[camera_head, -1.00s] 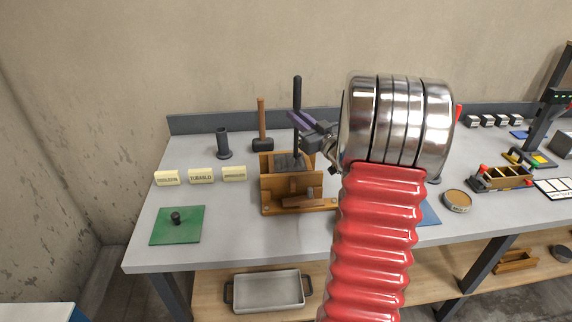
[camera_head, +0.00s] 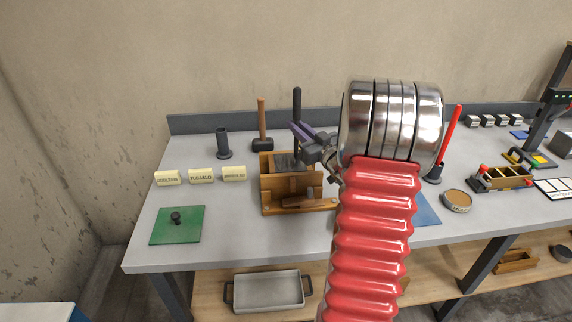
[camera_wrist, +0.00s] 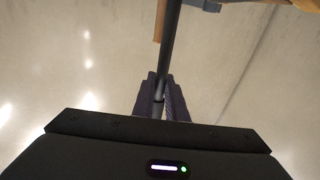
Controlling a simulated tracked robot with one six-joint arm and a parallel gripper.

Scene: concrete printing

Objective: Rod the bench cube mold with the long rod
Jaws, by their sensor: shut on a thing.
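The bench cube mold (camera_head: 272,188) is a brown wooden box on the grey bench, with dark grey concrete (camera_head: 284,161) in its open top. My gripper (camera_head: 300,131), with purple fingers, is above the mold's back right part. It is shut on the long black rod (camera_head: 297,103), which stands about upright. The rod's lower part reaches down to the mold's opening; its tip and depth cannot be made out. In the wrist view the rod (camera_wrist: 171,45) runs between my fingers (camera_wrist: 161,98).
A mallet (camera_head: 262,130) and a dark cylinder on a base (camera_head: 223,143) stand behind left of the mold. Several cream labels (camera_head: 201,176) and a green plate (camera_head: 177,225) lie left. A red rod (camera_head: 450,135) stands in a holder at right.

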